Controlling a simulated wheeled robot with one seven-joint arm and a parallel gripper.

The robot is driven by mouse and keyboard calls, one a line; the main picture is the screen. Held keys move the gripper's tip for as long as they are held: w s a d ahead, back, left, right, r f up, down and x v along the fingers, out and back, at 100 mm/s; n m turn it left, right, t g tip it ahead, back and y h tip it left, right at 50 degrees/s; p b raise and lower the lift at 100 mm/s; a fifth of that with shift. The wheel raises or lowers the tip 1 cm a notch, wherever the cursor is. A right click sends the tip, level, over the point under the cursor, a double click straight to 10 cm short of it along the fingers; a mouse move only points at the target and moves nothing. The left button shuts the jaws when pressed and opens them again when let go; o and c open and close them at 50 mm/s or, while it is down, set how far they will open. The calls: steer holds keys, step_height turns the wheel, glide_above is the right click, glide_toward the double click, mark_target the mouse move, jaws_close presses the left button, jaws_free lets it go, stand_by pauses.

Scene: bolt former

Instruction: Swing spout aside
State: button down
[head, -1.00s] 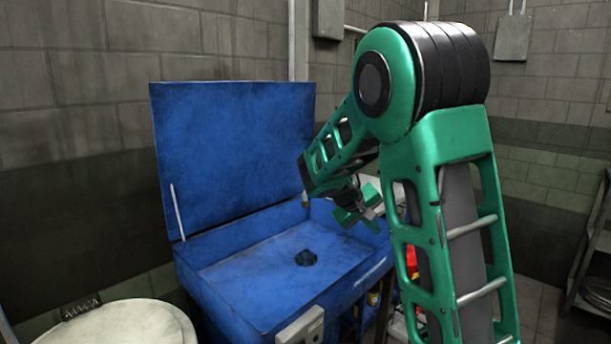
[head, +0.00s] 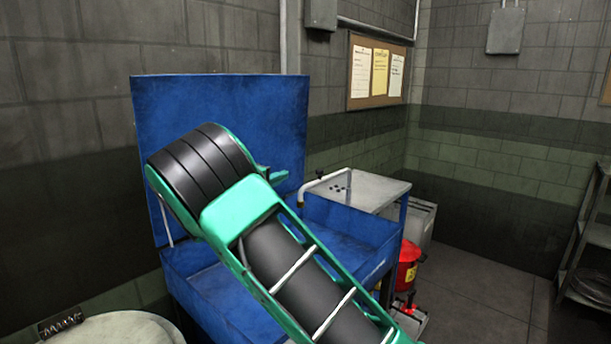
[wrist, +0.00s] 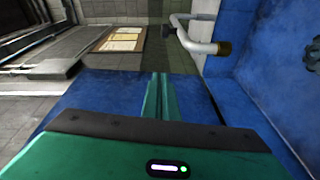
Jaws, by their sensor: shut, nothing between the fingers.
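The spout (head: 325,180) is a pale bent pipe at the right rear of the blue parts washer (head: 375,225), beside the raised lid (head: 220,100). In the wrist view the spout (wrist: 198,46) ends in a brass-coloured tip against blue metal. My gripper (wrist: 160,97) shows there as two green fingers shut together, with nothing between them. The fingers lie below and left of the spout in that picture, with a visible gap. In the head view my arm hides most of the gripper and much of the basin.
A grey side table (head: 365,187) adjoins the washer on the right, with a red can (head: 408,262) below it. A pale round drum lid (head: 120,328) is at front left. A shelf (head: 590,240) stands at far right. Floor between is open.

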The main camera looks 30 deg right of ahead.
steer(key=w+d+f, duration=0.1)
steer(key=w+d, duration=0.1)
steer(key=d, duration=0.9)
steer(key=shift+w+d, duration=0.2)
steer(key=shift+w, duration=0.1)
